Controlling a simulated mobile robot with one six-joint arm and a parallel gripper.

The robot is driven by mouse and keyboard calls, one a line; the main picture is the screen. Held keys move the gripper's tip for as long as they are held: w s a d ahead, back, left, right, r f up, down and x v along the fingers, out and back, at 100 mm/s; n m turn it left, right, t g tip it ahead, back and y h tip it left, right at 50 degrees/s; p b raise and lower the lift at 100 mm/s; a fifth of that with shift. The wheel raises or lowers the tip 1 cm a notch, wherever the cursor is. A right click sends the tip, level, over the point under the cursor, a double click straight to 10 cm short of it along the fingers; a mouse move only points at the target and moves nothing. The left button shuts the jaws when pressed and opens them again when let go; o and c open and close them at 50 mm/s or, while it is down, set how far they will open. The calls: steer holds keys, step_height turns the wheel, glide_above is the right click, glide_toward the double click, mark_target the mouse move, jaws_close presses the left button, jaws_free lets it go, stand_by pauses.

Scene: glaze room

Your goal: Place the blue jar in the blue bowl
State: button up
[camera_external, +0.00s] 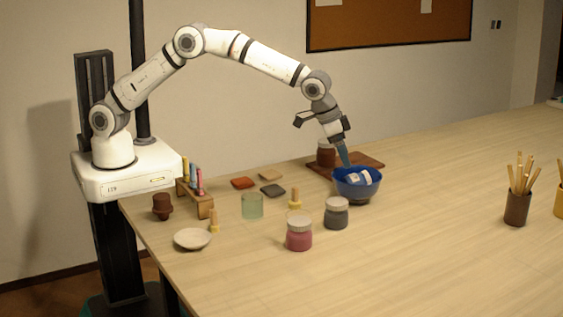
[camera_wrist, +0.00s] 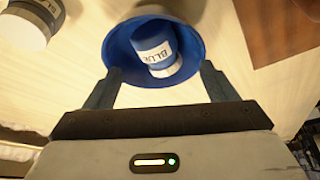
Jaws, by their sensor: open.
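The blue bowl (camera_external: 357,190) stands on the table near its far side, and in the wrist view its blue inner wall (camera_wrist: 117,50) shows. In the external view only pale parts of the jar (camera_external: 364,177) show above the rim. My gripper (camera_external: 344,160) is just above the bowl at its left back side. In the wrist view my gripper (camera_wrist: 160,72) has its fingers spread apart with nothing held between them.
A dark jar (camera_external: 336,215) and a red jar (camera_external: 299,236) stand in front of the bowl. A brown jar (camera_external: 326,153) stands on a wooden board (camera_external: 371,162) behind it. A glass (camera_external: 252,206) and a saucer (camera_external: 192,239) are left. The table right of the bowl is clear up to a brush cup (camera_external: 517,208).

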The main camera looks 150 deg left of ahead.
steer(key=b+v, duration=0.2)
steer(key=v, duration=0.9)
steer(key=s+d+r+m+t+h, duration=0.1)
steer(key=s+d+r+m, duration=0.15)
steer(key=d, duration=1.15)
steer(key=s+d+r+m+h, duration=0.1)
steer(key=s+d+r+m, duration=0.2)
steer(key=d, duration=1)
steer(key=s+d+f+m+h, duration=0.1)
steer(key=s+d+f+m, duration=0.2)
steer(key=s+d, duration=0.8)
steer(key=s+d+f+m+h, duration=0.1)
steer(key=s+d+f+m, duration=0.2)
steer(key=s+d, duration=0.7)
steer(key=shift+s+d, duration=0.4)
steer(key=shift+d, duration=0.15)
